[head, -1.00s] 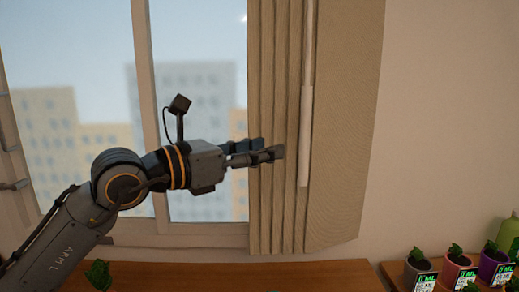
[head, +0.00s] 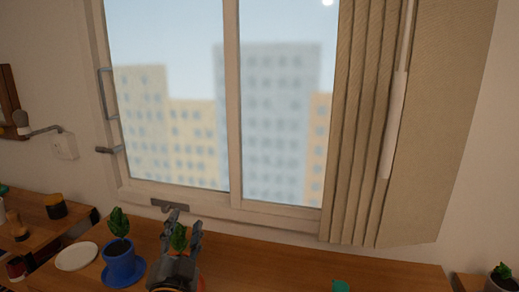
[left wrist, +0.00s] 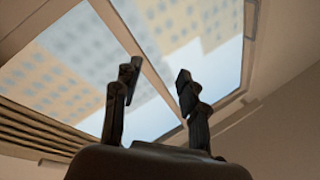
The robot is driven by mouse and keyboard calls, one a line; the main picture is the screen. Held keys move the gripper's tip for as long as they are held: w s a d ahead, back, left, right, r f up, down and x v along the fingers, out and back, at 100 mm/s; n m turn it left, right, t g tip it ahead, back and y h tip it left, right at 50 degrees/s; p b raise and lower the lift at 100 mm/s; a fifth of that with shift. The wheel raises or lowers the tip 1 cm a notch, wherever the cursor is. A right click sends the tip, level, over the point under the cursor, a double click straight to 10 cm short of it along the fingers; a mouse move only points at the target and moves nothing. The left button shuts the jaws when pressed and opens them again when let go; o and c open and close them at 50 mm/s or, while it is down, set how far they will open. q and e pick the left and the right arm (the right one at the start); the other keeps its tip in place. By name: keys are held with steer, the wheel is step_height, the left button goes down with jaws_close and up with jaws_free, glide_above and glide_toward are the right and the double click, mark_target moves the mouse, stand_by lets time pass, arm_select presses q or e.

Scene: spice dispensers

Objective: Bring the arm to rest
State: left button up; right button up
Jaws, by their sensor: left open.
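My left gripper (head: 184,224) is low in the head view, above the wooden counter, with its fingers pointing up. It is open, and its wrist is cut by the bottom edge. A small green plant (head: 180,239) shows between the fingers in the head view; I cannot tell how far behind them it is. In the left wrist view the two dark fingers (left wrist: 157,77) stand apart with only the window between them, holding nothing. My right gripper is not in view.
A blue potted plant (head: 120,262) and a white plate (head: 76,256) stand left of the gripper on the counter (head: 260,262). A window (head: 233,110) and a beige curtain (head: 350,140) are behind. Jars stand on a shelf at far left.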

arm_select(q)
steer(key=s+a+f+n+g, duration=0.2)
steer(key=s+f+g, duration=0.15)
steer(key=f, duration=0.45)
steer(key=s+a+f+n+g+y, duration=0.1)
steer(key=s+a+f+g, duration=0.2)
steer(key=f, duration=0.4)
steer(key=s+a+f+n+g, duration=0.1)
steer(key=s+f+n+g, duration=0.1)
steer(key=s+f+g, duration=0.45)
steer(key=s+d+f+n+g+h, duration=0.1)
steer(key=s+f+g, duration=0.1)
steer(key=s+f, duration=0.55)
steer(key=s+f+g+h, duration=0.1)
steer(key=s+f+g, duration=0.25)
steer(key=s, duration=0.75)
steer(key=s+f+p+x, duration=0.1)
steer(key=s+x, duration=0.2)
steer(key=x, duration=0.9)
steer(key=s+p+x, duration=0.1)
steer(key=s+x, duration=0.1)
steer(key=x, duration=0.9)
steer(key=s+a+f+g+p, duration=0.1)
steer(key=s+a+f, duration=0.2)
steer(key=s+f, duration=1.2)
steer(key=shift+s+a+f+p, duration=0.25)
steer(key=shift+s+p, duration=0.15)
steer(key=shift+s, duration=0.6)
